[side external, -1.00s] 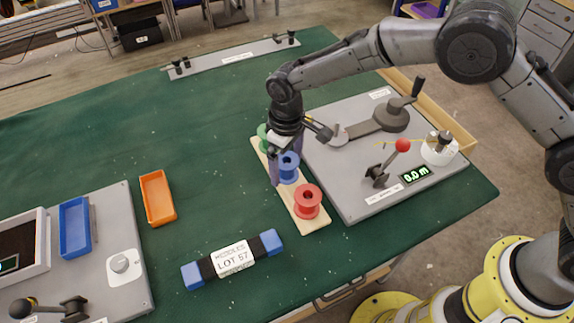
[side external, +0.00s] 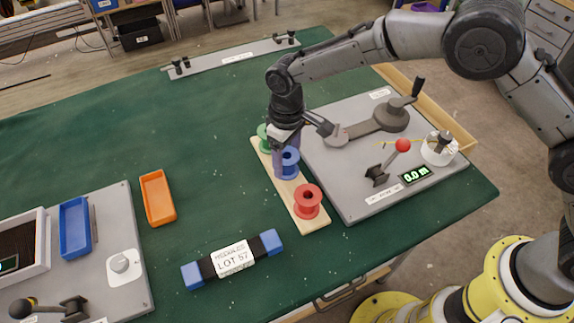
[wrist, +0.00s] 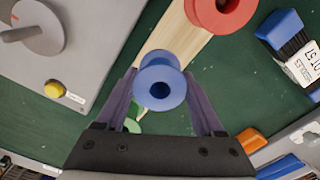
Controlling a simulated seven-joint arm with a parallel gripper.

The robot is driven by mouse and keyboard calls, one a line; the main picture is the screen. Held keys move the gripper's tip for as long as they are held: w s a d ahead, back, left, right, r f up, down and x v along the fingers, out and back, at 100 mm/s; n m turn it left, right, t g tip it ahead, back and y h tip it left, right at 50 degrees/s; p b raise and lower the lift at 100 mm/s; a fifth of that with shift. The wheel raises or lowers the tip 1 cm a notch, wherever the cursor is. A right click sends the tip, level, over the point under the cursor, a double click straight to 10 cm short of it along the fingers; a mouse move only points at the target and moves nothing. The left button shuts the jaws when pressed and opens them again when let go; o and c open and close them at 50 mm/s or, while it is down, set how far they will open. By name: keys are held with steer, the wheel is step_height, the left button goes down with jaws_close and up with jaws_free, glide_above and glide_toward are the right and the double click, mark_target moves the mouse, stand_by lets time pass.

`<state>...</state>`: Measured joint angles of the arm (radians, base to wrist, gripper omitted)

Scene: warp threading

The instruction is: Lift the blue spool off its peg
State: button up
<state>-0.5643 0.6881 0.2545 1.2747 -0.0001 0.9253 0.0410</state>
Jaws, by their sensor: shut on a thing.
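The blue spool (side external: 289,162) stands upright at the middle of the pale wooden board (side external: 312,226), between the green spool (side external: 263,132) and the red spool (side external: 307,201). My gripper (side external: 283,160) points down over it and is shut on it. In the wrist view the blue spool (wrist: 160,86) sits between the two fingers (wrist: 161,90), with its dark centre hole facing the camera. The peg under it is hidden, and I cannot tell whether the spool is clear of the board. The green spool is partly covered by my gripper.
A grey plate (side external: 345,208) with a crank, a red-knobbed lever and a display reading 0.0 m lies close on the right. Green tabletop between is clear.

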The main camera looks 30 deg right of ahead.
steer(key=shift+r, duration=2.95)
